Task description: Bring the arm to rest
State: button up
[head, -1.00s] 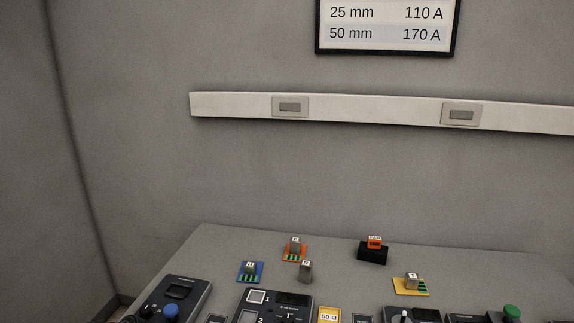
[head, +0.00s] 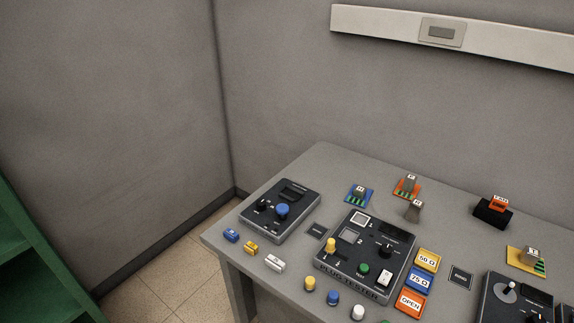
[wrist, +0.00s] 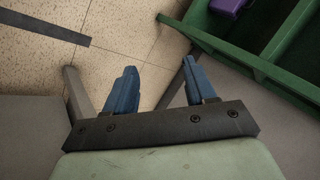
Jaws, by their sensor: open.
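My gripper (wrist: 158,90) shows in the wrist view with its two blue fingers apart and nothing between them. Tiled floor lies beyond the fingertips. My gripper and arm do not show in the head view.
A grey table (head: 325,160) holds a plug tester (head: 340,284), a device with a blue knob (head: 282,210), several coloured plugs, small blocks on coloured bases and label cards.

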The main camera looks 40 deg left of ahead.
jog(key=w+d+f+m+h, duration=0.15)
jog(key=w+d+f, duration=0.25)
jog(key=w+d, duration=0.5)
jog(key=w+d+f+m+t+h, duration=0.1)
jog(key=w+d+f+h, duration=0.15)
jog(key=w+d, duration=0.7)
jog(key=w+d+f+m+h, duration=0.15)
jog(key=w+d+f, duration=0.3)
jog(key=d, duration=1.05)
jog(key=s+d+m+g, duration=0.2)
jog(key=s+d, duration=0.2)
jog(key=d, duration=1.3)
jog(key=s+d+m+g+h, duration=0.1)
jog(key=s+d, duration=0.4)
jog(key=d, duration=1.1)
jog(key=shift+d+m+g, duration=0.4)
jog(key=shift+m+g, duration=0.2)
jog(key=shift+m, duration=0.5)
